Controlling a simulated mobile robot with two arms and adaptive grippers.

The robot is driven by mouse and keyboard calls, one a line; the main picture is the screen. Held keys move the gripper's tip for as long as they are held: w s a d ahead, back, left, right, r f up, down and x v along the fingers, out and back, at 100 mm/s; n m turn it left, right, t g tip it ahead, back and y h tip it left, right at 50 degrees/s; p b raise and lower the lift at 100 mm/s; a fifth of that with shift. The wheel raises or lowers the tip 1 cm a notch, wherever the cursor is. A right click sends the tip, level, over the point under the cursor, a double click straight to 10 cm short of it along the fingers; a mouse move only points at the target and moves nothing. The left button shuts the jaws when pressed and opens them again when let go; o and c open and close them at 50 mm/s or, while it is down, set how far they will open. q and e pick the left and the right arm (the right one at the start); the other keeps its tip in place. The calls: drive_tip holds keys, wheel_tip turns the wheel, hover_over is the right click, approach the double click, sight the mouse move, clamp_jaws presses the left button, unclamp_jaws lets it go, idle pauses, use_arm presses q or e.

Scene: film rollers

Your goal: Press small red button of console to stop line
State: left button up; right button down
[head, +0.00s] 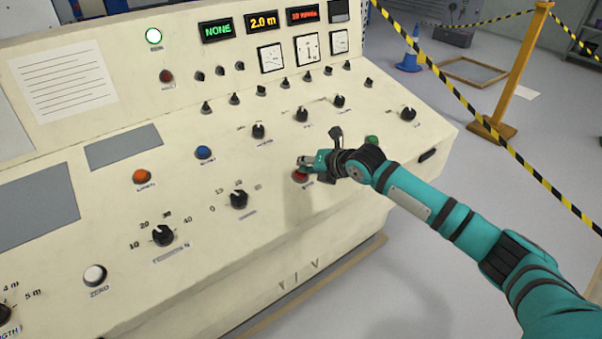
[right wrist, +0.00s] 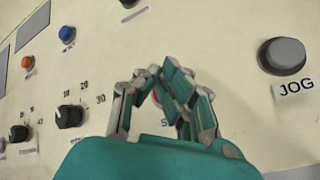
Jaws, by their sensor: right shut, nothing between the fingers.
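The cream console (head: 100,200) fills the left and middle of the head view. Its small red button (head: 300,176) is on the sloped panel near the front edge, partly covered by my right gripper (head: 304,163). That gripper is shut and empty, with its fingertips right at the button. I cannot tell whether they touch it or hover just above. In the right wrist view the fingers (right wrist: 155,80) hide most of the button, with a bit of red showing between them and a partly hidden label below. My left gripper is not in view.
Other controls surround the spot: black knobs (head: 239,199), a blue button (head: 204,152), an orange button (head: 142,176), a white button (head: 95,275) and a green one (head: 372,140). A grey JOG button (right wrist: 285,55) shows in the wrist view.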

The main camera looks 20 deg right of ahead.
drive_tip(key=shift+f+b, duration=0.3)
drive_tip(key=shift+f, duration=0.25)
drive_tip(key=shift+r, duration=0.1)
idle(0.5)
drive_tip(key=shift+s+r+p, duration=0.15)
drive_tip(key=shift+r+p, duration=0.65)
drive_tip(key=shift+p, duration=0.15)
drive_tip(key=shift+r, duration=0.15)
drive_tip(key=r+p, duration=0.2)
drive_tip(key=s+r+p, duration=0.1)
drive_tip(key=r+p, duration=0.1)
drive_tip(key=p, duration=0.1)
drive_tip(key=shift+d+r, duration=0.2)
drive_tip(key=shift+r, duration=0.15)
drive_tip(key=shift+f, duration=0.1)
